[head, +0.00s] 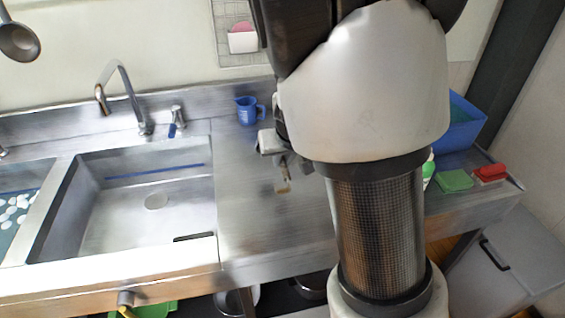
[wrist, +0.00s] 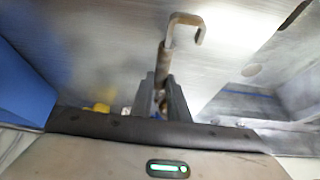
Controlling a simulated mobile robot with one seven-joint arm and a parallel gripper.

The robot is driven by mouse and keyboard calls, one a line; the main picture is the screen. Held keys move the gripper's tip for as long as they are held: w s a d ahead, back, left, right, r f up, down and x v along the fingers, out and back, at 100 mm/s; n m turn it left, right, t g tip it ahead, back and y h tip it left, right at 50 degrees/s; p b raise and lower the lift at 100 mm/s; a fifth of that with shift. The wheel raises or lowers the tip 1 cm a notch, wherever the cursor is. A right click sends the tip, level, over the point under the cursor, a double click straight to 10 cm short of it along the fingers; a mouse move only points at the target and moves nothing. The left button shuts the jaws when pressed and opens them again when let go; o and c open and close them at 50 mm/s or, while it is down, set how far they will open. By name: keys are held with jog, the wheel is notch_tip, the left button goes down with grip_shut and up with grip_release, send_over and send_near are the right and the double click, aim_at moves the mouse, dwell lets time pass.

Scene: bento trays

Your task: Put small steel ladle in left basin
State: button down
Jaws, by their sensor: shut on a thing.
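My gripper (head: 282,162) hangs over the steel counter right of the middle basin, partly hidden by my arm in the head view. In the wrist view my gripper (wrist: 163,98) is shut on a thin metal handle with a hooked end (wrist: 185,24). This looks like the small steel ladle; its bowl is hidden. A small brownish tip of it (head: 284,187) shows below the gripper in the head view. The left basin (head: 25,175) is cut off by the left edge of the head view and has several white round things in it. The middle basin (head: 105,225) looks nearly empty.
A tap (head: 125,85) stands behind the middle basin. A blue jug (head: 248,112) stands at the counter's back. A blue bin (head: 468,125), a green sponge (head: 454,180) and a red item (head: 490,172) are at right. Another ladle (head: 18,42) hangs at upper left.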

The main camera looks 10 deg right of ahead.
jog(key=shift+r+p, duration=0.5)
jog(key=shift+r, duration=0.9)
